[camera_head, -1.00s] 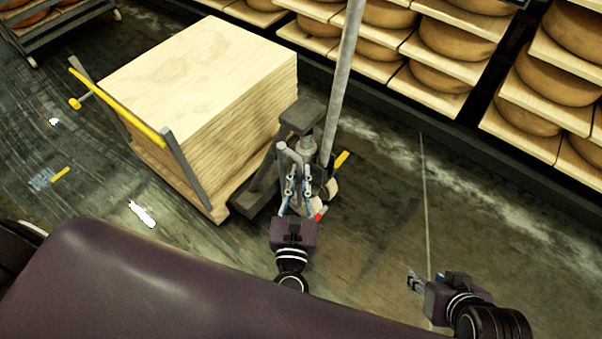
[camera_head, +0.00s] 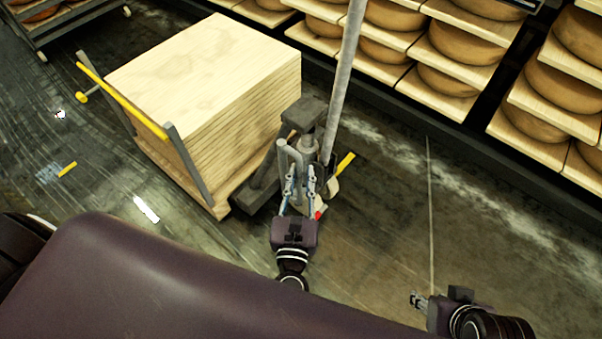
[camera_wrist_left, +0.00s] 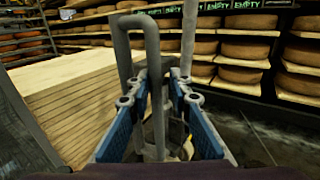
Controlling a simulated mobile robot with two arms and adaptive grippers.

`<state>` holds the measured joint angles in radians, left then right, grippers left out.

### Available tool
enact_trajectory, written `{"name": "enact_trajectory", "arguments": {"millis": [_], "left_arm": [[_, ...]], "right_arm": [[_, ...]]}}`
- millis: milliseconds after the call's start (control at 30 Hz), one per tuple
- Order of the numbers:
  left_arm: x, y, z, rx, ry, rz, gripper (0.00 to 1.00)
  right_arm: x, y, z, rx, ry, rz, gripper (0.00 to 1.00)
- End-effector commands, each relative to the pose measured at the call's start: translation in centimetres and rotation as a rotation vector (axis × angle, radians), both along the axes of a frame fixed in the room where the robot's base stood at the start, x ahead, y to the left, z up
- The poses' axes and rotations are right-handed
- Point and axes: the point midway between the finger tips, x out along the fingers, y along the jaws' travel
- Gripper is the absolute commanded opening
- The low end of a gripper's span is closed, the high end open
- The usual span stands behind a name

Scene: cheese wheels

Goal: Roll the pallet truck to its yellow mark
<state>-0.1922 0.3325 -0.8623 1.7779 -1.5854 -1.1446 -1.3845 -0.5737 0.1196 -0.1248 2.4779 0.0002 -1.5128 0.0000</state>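The pallet truck (camera_head: 305,115) stands upright beside a stack of pale boards (camera_head: 215,60), its low dark body against the stack's near right corner. Its grey looped handle (camera_wrist_left: 155,95) rises in front of my left gripper. My left gripper (camera_head: 300,182) has its fingers apart, one leg of the loop showing between them, and a gap seen on the right side in the left wrist view. Firm contact cannot be made out. A yellow mark (camera_head: 346,163) lies on the floor just right of the truck, partly hidden. My right gripper (camera_head: 417,300) is low on the right, empty; its finger opening is too small to judge.
A cheese rack (camera_head: 440,105) runs along the back and right. A yellow bar (camera_head: 120,100) on grey posts stands left of the boards. A dark cart (camera_head: 65,20) is at the top left. The right floor is clear.

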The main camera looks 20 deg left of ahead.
Motion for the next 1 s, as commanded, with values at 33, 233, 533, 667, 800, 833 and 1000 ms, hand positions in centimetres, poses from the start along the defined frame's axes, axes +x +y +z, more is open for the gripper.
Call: {"name": "enact_trajectory", "arguments": {"millis": [33, 233, 533, 667, 800, 833, 1000], "left_arm": [[-0.7, -0.3, -0.1, -0.002, 0.004, -0.004, 0.18], [-4.5, -1.2, -0.2, -0.002, 0.006, -0.004, 0.18], [-9.9, -2.4, -0.1, -0.001, 0.003, 0.000, 0.18], [-11.0, -2.7, -0.1, 0.000, 0.002, -0.001, 0.18], [-11.3, -2.8, 0.0, 0.000, 0.000, 0.000, 0.18], [-11.3, -2.8, 0.0, 0.000, 0.000, 0.001, 0.18], [-11.3, -2.8, 0.0, 0.000, 0.000, 0.000, 0.18]], "right_arm": [[0.0, 0.0, 0.0, 0.000, 0.000, 0.000, 0.36], [0.0, 0.0, 0.0, 0.000, 0.000, 0.000, 0.36], [0.0, 0.0, 0.0, 0.000, 0.000, 0.000, 0.36], [0.0, 0.0, 0.0, 0.000, 0.000, 0.000, 0.36], [0.0, 0.0, 0.0, 0.000, 0.001, 0.000, 0.36], [0.0, 0.0, 0.0, 0.000, 0.001, 0.000, 0.36], [0.0, 0.0, 0.0, 0.000, 0.001, 0.000, 0.36]]}}
